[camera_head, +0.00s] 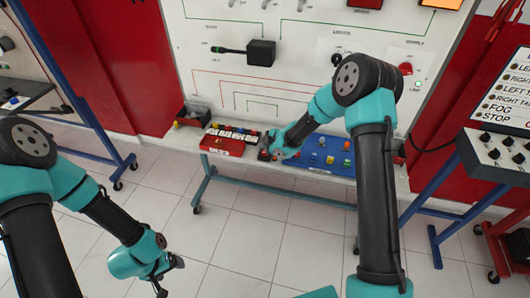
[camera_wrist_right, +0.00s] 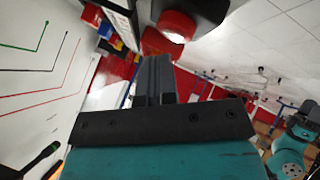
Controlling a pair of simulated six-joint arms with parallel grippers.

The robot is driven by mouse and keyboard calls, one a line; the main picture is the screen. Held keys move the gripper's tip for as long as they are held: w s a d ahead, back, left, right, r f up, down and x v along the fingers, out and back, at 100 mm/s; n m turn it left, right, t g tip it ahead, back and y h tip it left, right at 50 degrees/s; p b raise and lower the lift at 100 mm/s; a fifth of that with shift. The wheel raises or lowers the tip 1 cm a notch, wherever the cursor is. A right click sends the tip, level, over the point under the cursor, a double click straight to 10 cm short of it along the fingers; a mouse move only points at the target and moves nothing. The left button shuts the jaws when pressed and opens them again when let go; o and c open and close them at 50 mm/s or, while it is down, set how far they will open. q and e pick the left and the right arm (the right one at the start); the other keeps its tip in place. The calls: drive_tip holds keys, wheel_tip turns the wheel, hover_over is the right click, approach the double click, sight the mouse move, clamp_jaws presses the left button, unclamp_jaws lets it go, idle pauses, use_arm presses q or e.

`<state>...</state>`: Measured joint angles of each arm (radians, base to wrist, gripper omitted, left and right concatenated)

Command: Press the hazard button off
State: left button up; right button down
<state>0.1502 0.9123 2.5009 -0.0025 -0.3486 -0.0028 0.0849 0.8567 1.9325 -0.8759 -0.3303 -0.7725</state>
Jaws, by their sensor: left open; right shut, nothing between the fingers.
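No button marked hazard can be read in either view. A red rounded part (camera_wrist_right: 172,24) with a pale, bright face shows just beyond my right fingertips in the right wrist view; I cannot tell if it is the hazard button or if the fingers touch it. My right gripper (camera_head: 267,153) is low in front of the white board, by the shelf, partly hidden by its own arm. Its fingers (camera_wrist_right: 155,75) are shut and empty. My left gripper (camera_head: 163,276) is open and empty, over the tiled floor at lower left.
A red tray (camera_head: 222,146) and a blue tray (camera_head: 335,164) with small coloured parts sit on the shelf below the white board (camera_head: 215,80). A switch panel (camera_head: 505,150) stands at right.

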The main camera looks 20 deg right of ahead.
idle(0.7)
drive_tip(key=shift+f, duration=0.45)
drive_tip(key=shift+f, duration=0.2)
idle(0.4)
drive_tip(key=shift+r, duration=0.7)
drive_tip(key=shift+r, duration=0.1)
drive_tip(key=shift+r, duration=2.9)
